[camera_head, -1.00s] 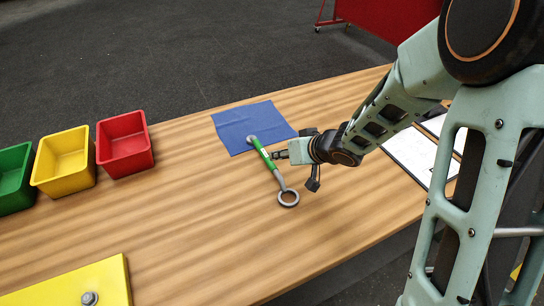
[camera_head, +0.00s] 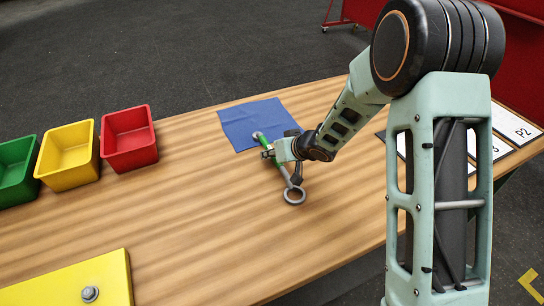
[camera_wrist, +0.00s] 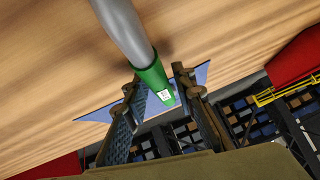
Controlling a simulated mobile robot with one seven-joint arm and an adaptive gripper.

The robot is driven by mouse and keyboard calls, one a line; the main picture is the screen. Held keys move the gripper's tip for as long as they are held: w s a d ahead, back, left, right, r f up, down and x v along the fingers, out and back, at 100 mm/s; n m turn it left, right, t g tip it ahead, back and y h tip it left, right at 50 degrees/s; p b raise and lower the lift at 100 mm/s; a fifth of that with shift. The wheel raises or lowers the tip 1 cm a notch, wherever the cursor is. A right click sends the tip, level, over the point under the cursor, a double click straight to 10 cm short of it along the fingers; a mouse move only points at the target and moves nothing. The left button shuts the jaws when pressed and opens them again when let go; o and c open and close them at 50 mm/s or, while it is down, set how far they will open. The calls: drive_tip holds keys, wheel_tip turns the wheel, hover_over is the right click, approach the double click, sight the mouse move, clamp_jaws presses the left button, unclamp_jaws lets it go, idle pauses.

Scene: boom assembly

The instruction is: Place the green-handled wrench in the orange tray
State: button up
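The green-handled wrench (camera_head: 263,141) lies on the wooden table, its upper end on a blue cloth and its grey ring end (camera_head: 294,196) on bare wood. My gripper (camera_head: 268,153) is at the handle and hides part of it. In the wrist view the green handle (camera_wrist: 152,77) lies between the two spread fingers, with a gap visible on at least the right side. My gripper there (camera_wrist: 160,85) looks open. I see no orange tray in either view.
Green (camera_head: 17,170), yellow (camera_head: 68,155) and red (camera_head: 129,138) bins stand at the left. A yellow block (camera_head: 70,285) with a bolt (camera_head: 90,294) is at the front left. The blue cloth (camera_head: 240,121) lies flat. Labelled white cards (camera_head: 515,125) lie at the right. The table's middle is clear.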

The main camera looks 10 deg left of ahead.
drive_tip(key=shift+w, duration=0.1)
clamp_jaws()
drive_tip(key=shift+a+r, duration=0.1)
drive_tip(key=shift+r, duration=0.05)
idle(0.3)
